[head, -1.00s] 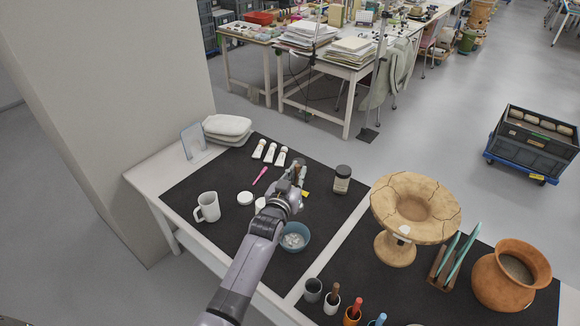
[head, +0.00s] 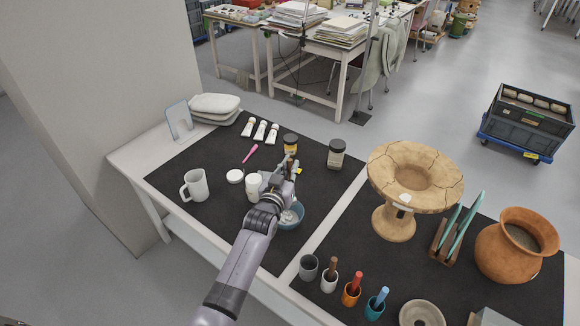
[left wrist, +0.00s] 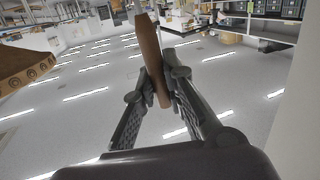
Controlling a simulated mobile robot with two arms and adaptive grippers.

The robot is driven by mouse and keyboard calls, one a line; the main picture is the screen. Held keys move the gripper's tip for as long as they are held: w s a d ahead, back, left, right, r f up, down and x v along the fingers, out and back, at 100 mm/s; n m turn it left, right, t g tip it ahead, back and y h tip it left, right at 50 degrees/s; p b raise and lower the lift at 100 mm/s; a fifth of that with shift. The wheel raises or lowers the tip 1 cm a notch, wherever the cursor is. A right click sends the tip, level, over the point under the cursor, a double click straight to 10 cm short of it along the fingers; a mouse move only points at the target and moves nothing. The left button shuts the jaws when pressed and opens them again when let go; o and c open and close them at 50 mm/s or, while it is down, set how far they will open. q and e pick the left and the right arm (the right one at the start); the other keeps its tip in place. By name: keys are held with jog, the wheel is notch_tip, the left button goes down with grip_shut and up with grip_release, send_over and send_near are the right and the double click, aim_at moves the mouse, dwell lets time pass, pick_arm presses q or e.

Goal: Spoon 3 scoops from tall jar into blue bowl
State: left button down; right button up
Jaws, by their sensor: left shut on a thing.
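My left gripper (head: 288,170) is above the dark mat, just behind the blue bowl (head: 297,221). It is shut on a brown wooden handle (left wrist: 148,55), apparently the spoon's; its far end is not clear. The blue bowl holds some pale material and is partly covered by my arm. A taller dark-lidded jar (head: 336,153) stands behind and to the right of the gripper. A smaller jar with a yellow label (head: 290,142) stands directly behind it. A white jar (head: 252,187) is left of the gripper, with a white round lid (head: 235,176) beside it. My right gripper is not in view.
On the right are a cracked pedestal vessel (head: 398,222), a terracotta pot (head: 505,262) and several small cups with coloured handles (head: 351,293). The mat between mug and white jar is clear.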

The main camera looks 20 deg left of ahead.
aim_at(254, 183)
pick_arm(q)
notch_tip(254, 183, down, 2)
jog(key=shift+a+f+b, duration=0.1)
jog(key=shift+a+b, duration=0.05)
jog(key=shift+b, duration=0.6)
jog(key=s+a+f+n+t+y+b, duration=0.1)
jog(key=a+f+n+b, duration=0.8)
jog(key=b, duration=0.9)
jog(key=shift+s+a+f+n+t, duration=0.35)
jog(key=shift+s+a+n+t, duration=0.4)
jog(key=shift+a+n, duration=1.35)
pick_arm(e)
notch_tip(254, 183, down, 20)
pick_arm(q)
jog(key=shift+w+d+n, duration=0.15)
jog(key=shift+d+n, duration=0.45)
jog(key=shift+d, duration=0.05)
